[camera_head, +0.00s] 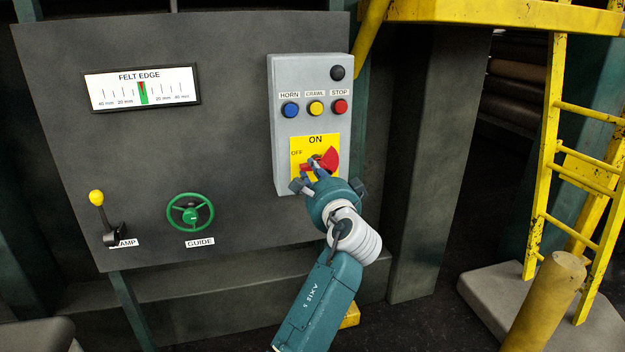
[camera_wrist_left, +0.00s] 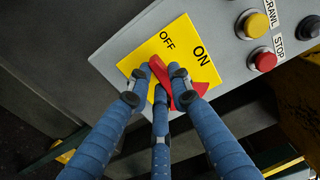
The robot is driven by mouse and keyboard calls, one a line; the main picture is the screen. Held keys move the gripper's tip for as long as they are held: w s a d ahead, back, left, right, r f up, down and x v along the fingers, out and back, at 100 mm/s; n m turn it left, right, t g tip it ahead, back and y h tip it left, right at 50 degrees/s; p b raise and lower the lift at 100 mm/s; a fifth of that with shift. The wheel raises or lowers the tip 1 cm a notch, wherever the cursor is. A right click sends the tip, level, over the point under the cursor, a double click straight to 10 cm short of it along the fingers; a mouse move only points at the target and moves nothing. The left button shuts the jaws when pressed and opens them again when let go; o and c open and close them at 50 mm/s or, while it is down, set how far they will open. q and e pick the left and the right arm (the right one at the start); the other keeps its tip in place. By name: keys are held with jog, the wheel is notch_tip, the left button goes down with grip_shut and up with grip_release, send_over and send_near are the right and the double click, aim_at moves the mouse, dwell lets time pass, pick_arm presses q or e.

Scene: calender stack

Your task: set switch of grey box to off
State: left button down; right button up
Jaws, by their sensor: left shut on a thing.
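The grey box (camera_head: 280,130) is mounted on a dark panel. Low on it is a yellow plate (camera_head: 298,143) marked ON at the top and OFF at the left; the plate also shows in the left wrist view (camera_wrist_left: 195,30). The red rotary switch (camera_head: 331,158) sits on this plate, and its handle (camera_wrist_left: 158,68) points roughly left, towards the OFF side. My left gripper (camera_head: 311,166) is shut on the red handle, with its blue fingers on both sides of it in the left wrist view (camera_wrist_left: 163,82). The fingers hide part of the switch. My right gripper is not in view.
Above the switch are blue HORN (camera_head: 290,110), yellow CRAWL (camera_head: 316,108) and red STOP (camera_head: 340,107) buttons and a black knob (camera_head: 338,73). A green handwheel (camera_head: 190,213) and a yellow-knobbed lever (camera_head: 97,198) are at left. A yellow ladder (camera_head: 549,150) stands at right.

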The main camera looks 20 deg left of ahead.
pick_arm(q)
jog(key=shift+r+n, duration=0.15)
jog(key=shift+n, duration=0.35)
jog(key=shift+b, duration=0.3)
jog(key=c, duration=1.6)
grip_release()
jog(key=shift+o, duration=0.2)
